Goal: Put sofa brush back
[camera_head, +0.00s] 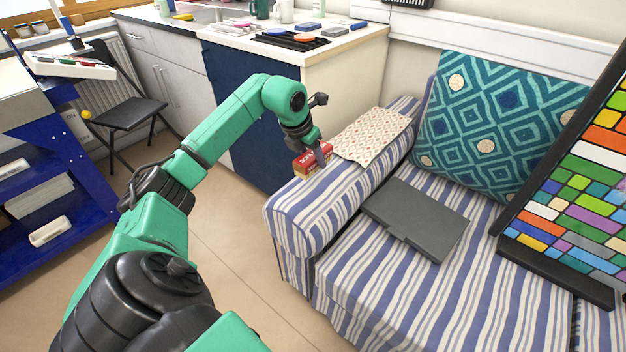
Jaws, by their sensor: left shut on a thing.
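The sofa brush (313,161) is a small red block with a pale label that seems to read "SOFA". It is over the near-left part of the striped sofa's arm (300,208), beside a patterned cloth (371,135) draped over that arm. My left gripper (311,146) reaches in from above and is shut on the brush. The fingers are small and dark here, and I cannot tell whether the brush touches the armrest. My right gripper is not in view.
A grey flat case (415,218) lies on the striped seat. A teal cushion (490,120) and a colourful glass panel (580,190) stand at right. A counter (350,48) with brushes and mugs is behind. A black folding chair (130,110) and blue trolley (60,190) stand left.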

